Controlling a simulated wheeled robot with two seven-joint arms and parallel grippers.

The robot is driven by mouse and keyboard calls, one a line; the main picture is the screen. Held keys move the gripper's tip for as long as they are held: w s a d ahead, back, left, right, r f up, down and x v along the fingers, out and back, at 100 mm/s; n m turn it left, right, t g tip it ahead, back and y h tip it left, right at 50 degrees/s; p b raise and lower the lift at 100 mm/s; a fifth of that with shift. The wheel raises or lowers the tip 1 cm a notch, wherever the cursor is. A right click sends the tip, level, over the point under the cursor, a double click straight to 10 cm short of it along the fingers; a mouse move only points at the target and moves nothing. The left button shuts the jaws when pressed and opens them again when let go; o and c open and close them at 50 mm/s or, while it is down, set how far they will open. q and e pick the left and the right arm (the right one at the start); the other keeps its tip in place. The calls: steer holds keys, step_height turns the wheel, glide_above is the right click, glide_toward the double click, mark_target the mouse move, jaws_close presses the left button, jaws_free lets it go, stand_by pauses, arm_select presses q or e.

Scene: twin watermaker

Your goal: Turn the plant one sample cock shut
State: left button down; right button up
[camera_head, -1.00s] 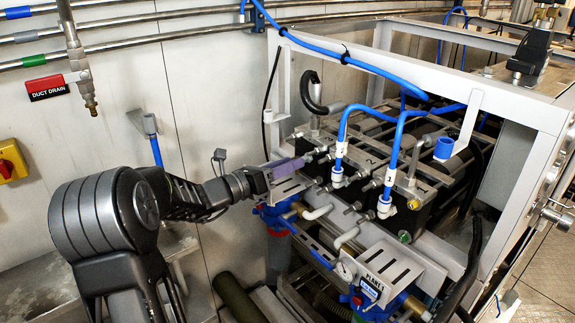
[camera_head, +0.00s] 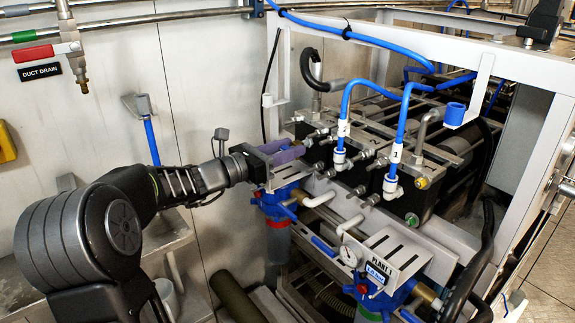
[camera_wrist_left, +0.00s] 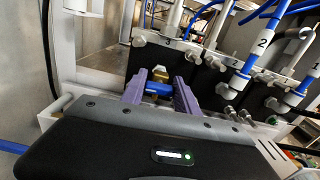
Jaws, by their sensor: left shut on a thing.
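My left gripper (camera_head: 286,152), with purple fingers, comes in from the left at the near-left end of the black block row. In the left wrist view its two fingers (camera_wrist_left: 160,92) stand on either side of a small blue handle (camera_wrist_left: 158,88) and are shut on it. A brass cock body (camera_wrist_left: 150,74) shows just behind the handle, against a black block. In the head view the fingers hide the handle. No label on this cock is readable. My right gripper is in neither view.
A white frame (camera_head: 520,150) surrounds the black blocks (camera_head: 410,200). Blue hoses (camera_head: 402,125) rise from white elbows. Blue filter heads (camera_head: 283,200) and a PLANT 1 plate (camera_head: 383,250) sit below. The duct drain valve's red handle (camera_head: 33,54) is on the left wall.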

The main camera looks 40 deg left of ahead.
arm_select(q)
steer(key=shift+m, duration=0.4)
steer(key=c, duration=0.9)
jaws_free()
steer(key=b+v, duration=0.1)
steer(key=v, duration=0.6)
steer(key=shift+s+a, duration=0.1)
steer(key=shift+s, duration=0.3)
